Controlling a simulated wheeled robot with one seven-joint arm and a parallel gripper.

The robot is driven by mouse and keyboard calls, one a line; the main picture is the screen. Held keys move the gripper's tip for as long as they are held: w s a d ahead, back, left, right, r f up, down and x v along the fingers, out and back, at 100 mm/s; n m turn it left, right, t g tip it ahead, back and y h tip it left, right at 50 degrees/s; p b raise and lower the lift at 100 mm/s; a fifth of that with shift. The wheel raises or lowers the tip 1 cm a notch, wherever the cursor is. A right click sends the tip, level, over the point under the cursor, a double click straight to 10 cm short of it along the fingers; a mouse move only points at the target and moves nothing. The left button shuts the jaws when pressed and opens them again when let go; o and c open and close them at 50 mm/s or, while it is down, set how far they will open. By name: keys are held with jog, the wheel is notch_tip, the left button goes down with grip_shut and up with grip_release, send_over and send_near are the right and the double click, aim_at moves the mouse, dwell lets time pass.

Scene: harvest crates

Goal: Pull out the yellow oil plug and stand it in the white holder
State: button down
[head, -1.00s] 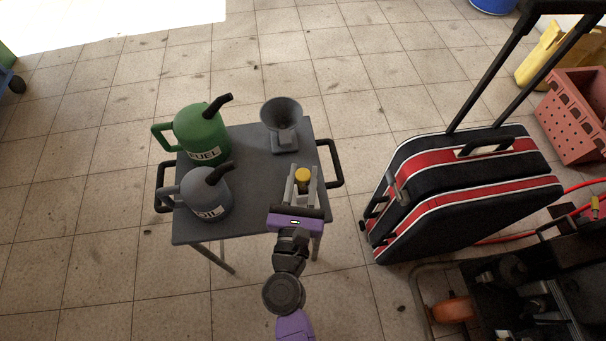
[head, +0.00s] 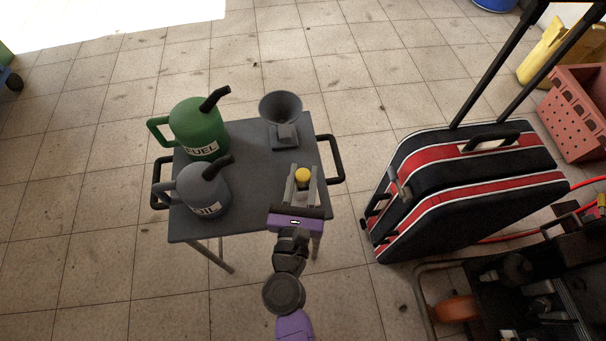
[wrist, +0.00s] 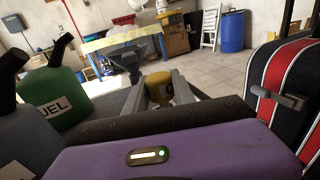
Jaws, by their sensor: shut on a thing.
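The yellow oil plug (head: 303,175) is between the fingers of my gripper (head: 302,180), above the near right part of the grey table. My gripper is shut on it; in the wrist view the plug (wrist: 159,87) shows between the two grey fingertips (wrist: 160,90). The plug's lower end is hidden in both views, so I cannot tell what is beneath it. I cannot make out a white holder in either view.
A grey funnel (head: 281,108) stands at the table's (head: 245,170) far right. A green fuel can (head: 198,130) and a grey oil can (head: 205,190) stand on its left. A black and red suitcase (head: 465,190) stands right of the table.

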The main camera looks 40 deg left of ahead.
aim_at(302, 185)
jog(key=c, duration=1)
grip_release()
jog(key=shift+o, duration=0.2)
jog(key=v, duration=0.7)
jog(key=shift+s+d, duration=0.25)
jog(key=shift+s, duration=0.1)
